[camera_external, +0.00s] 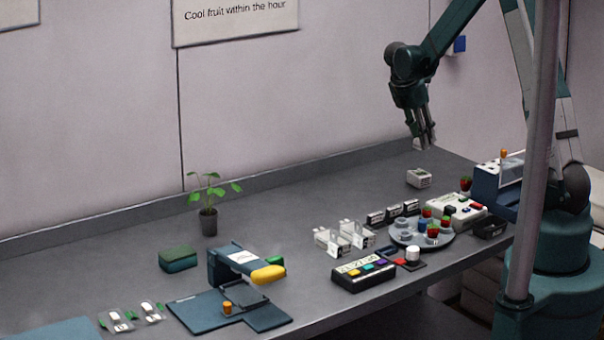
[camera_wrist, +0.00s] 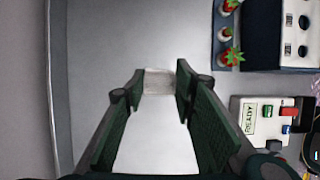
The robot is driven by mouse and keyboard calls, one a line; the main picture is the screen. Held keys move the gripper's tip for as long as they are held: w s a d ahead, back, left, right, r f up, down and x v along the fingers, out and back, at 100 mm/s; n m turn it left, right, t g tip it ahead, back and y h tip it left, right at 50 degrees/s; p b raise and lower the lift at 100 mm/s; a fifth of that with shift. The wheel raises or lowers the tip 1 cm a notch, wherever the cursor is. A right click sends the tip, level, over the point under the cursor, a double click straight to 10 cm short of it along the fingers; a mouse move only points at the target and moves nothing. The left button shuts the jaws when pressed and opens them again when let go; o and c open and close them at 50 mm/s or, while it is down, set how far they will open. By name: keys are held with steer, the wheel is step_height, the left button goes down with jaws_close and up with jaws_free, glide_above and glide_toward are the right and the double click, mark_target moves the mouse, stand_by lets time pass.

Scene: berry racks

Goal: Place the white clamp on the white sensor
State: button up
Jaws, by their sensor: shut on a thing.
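My gripper (camera_external: 426,137) is shut on a small white thing, taken as the white clamp (camera_external: 417,144), and holds it in the air at the back right of the table. In the wrist view, a pale block (camera_wrist: 158,82) spans the gap between the fingertips of my gripper (camera_wrist: 160,80); its details are blurred. A small white box with a dark patch on top, likely the white sensor (camera_external: 419,179), sits on the table below my gripper, apart from it. I cannot make out this box separately in the wrist view.
A white device with coloured buttons (camera_external: 454,209) stands right of the box; it reads READY in the wrist view (camera_wrist: 262,115). A blue-and-white machine (camera_external: 487,187) and a round grey tray (camera_external: 405,238) stand nearby.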

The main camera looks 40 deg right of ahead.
mark_target(418, 142)
steer(key=shift+f, duration=2.25)
steer(key=shift+f, duration=0.15)
steer(key=shift+f, duration=1.7)
steer(key=shift+f, duration=0.2)
steer(key=o, duration=0.7)
steer(key=shift+c, duration=0.2)
steer(key=shift+r, duration=0.25)
steer(key=v, duration=1.2)
steer(key=shift+a, duration=0.1)
